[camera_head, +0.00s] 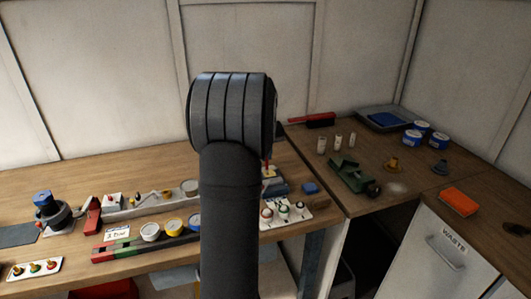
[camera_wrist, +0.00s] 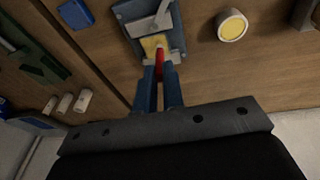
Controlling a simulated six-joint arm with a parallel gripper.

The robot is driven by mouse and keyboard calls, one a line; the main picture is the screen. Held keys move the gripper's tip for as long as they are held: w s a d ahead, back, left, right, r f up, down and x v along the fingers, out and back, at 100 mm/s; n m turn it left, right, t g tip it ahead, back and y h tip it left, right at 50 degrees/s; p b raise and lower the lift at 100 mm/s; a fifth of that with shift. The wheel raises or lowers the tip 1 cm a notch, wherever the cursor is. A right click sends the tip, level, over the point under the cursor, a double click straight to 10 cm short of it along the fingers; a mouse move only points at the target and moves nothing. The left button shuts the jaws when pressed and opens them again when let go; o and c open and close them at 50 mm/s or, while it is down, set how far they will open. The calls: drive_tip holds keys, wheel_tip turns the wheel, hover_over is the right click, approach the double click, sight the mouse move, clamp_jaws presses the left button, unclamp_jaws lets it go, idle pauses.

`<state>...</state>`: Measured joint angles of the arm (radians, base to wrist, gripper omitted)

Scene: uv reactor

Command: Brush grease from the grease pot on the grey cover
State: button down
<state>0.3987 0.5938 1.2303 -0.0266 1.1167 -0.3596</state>
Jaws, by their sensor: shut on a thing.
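My gripper (camera_wrist: 159,82) is shut on the red handle of a brush (camera_wrist: 159,58), and its blue fingers show on both sides. The brush points at a yellow patch (camera_wrist: 152,43) on a blue-grey unit (camera_wrist: 133,13), probably the grey cover; I cannot tell whether the tip touches it or whether the patch is grease. A round pot with yellow contents and a pale rim (camera_wrist: 232,25), probably the grease pot, stands right of the unit in the wrist view. In the head view my arm hides the pot and most of the unit (camera_head: 276,187).
A blue block (camera_head: 310,188) and a white tray of knobs (camera_head: 287,213) lie near the unit. A green vise (camera_head: 350,174), white cups (camera_head: 322,145) and blue tins (camera_head: 412,139) stand on the right bench. Several round tins (camera_head: 150,231) stand left of my arm.

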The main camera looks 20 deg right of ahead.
idle(0.3)
drive_tip(key=shift+w+d+v, duration=0.1)
drive_tip(key=shift+w+v, duration=0.1)
drive_tip(key=shift+v, duration=0.95)
drive_tip(key=shift+w+d+v, duration=0.15)
drive_tip(key=shift+w+v, duration=0.05)
drive_tip(key=shift+v, duration=0.95)
drive_tip(key=shift+w+d+v, duration=0.1)
drive_tip(key=shift+w+v, duration=0.1)
drive_tip(key=shift+v, duration=0.95)
drive_tip(key=shift+s+r, duration=0.1)
